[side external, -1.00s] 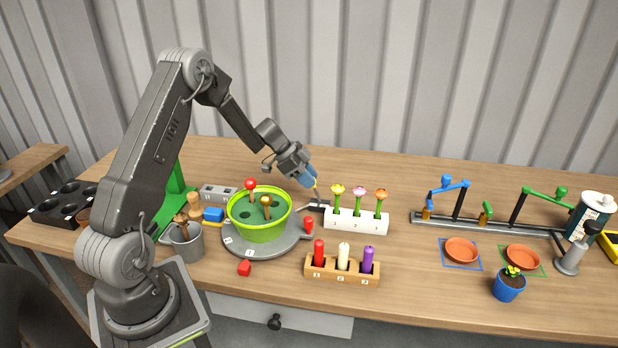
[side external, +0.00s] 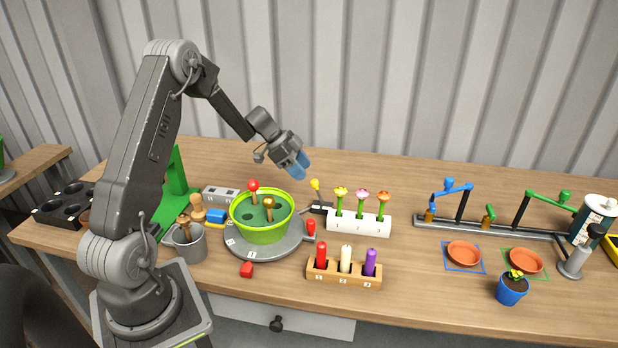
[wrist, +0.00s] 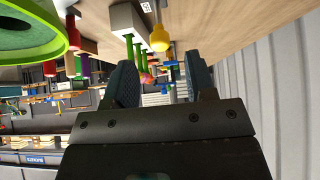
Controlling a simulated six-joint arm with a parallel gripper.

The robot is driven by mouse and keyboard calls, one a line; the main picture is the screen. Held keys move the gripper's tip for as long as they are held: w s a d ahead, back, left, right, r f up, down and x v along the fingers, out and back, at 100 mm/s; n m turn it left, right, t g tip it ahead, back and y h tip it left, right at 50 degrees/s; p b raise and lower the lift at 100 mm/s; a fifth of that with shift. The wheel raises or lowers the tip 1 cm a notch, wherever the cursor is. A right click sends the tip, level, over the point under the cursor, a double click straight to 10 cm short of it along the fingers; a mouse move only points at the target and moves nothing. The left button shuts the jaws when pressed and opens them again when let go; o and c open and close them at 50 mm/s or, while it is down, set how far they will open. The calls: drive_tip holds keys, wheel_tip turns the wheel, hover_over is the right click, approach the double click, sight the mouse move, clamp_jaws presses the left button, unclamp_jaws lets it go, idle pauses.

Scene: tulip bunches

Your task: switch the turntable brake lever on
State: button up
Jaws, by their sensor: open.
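The brake lever, with a yellow knob (side external: 315,185) on a thin stalk, rises from a small dark base (side external: 320,207) at the right rear of the grey turntable (side external: 290,244). The stalk leans slightly left in the side view. The knob also shows in the wrist view (wrist: 160,38), beyond my fingers. My gripper (side external: 301,170) is open and empty, above and a little left of the knob and apart from it. In the wrist view my two fingers (wrist: 160,85) stand apart with nothing gripped.
A green bowl (side external: 258,233) with red and brown knobbed sticks stands on the turntable. A white block (side external: 358,224) with three tulips stands right of the lever. A wooden rack (side external: 343,275) with three coloured pegs is in front. Free table lies behind the tulips.

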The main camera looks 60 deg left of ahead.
drive_tip(key=v, duration=0.9)
drive_tip(key=shift+d+r, duration=0.15)
drive_tip(key=s+d+r+n+g+y, duration=0.1)
drive_tip(key=s+d+r+n, duration=0.15)
drive_tip(key=d+r, duration=0.45)
drive_tip(key=s+d+r+n+g+y, duration=0.1)
drive_tip(key=s+d+r+y, duration=0.2)
drive_tip(key=d, duration=0.9)
drive_tip(key=s+d+n+t, duration=0.1)
drive_tip(key=s+d+n, duration=0.1)
drive_tip(key=s+d, duration=0.3)
drive_tip(key=s+d+n+t+y, duration=0.1)
drive_tip(key=s+d+n, duration=0.2)
drive_tip(key=s, duration=0.8)
drive_tip(key=shift+d+r+y, duration=0.3)
drive_tip(key=shift+d+r, duration=0.15)
drive_tip(key=shift+d, duration=0.7)
drive_tip(key=shift+n, duration=0.25)
